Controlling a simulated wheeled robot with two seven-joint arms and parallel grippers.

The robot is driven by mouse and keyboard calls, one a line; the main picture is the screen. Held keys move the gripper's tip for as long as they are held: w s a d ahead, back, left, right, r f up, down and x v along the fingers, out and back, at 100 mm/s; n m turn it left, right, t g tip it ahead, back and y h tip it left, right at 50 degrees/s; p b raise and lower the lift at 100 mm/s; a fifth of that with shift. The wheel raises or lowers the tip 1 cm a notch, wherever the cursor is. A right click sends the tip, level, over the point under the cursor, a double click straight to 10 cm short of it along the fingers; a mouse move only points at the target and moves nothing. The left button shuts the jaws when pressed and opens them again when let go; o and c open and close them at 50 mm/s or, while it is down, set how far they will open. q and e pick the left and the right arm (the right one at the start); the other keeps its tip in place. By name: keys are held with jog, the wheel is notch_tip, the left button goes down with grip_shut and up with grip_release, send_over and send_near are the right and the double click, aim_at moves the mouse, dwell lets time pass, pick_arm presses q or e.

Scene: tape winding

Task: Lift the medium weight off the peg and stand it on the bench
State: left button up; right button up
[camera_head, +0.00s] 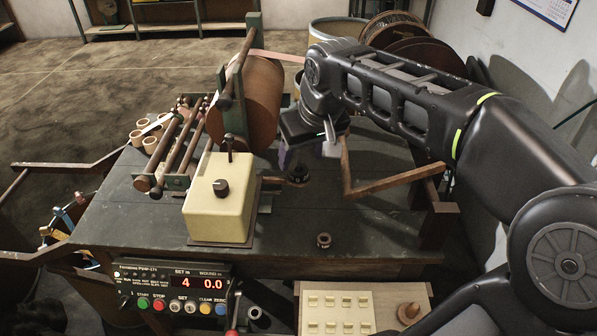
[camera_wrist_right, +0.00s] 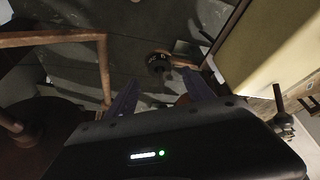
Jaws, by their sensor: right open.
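My right gripper (camera_head: 309,155) is open above the bench (camera_head: 130,215), pointing down between the brown roll and the bent brown bar. In the right wrist view its two dark fingers (camera_wrist_right: 160,80) are spread and nothing sits between them. A dark round weight (camera_head: 298,174) with a post in its middle stands just below the gripper; it also shows beyond the fingertips in the right wrist view (camera_wrist_right: 158,64). I cannot tell its size class. A smaller dark weight-like piece (camera_head: 323,240) stands alone near the bench's front edge. My left gripper is not in view.
A cream box (camera_head: 218,205) with a knob stands left of the weight. The large brown roll (camera_head: 262,100) is behind it. A bent brown bar (camera_head: 395,182) runs on the right. The front right of the bench is mostly clear. A control panel (camera_head: 170,287) hangs in front.

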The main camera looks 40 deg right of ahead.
aim_at(300, 167)
jog(key=x, duration=0.4)
jog(key=shift+f, duration=0.3)
jog(key=shift+c, duration=0.5)
grip_shut()
dwell(0.3)
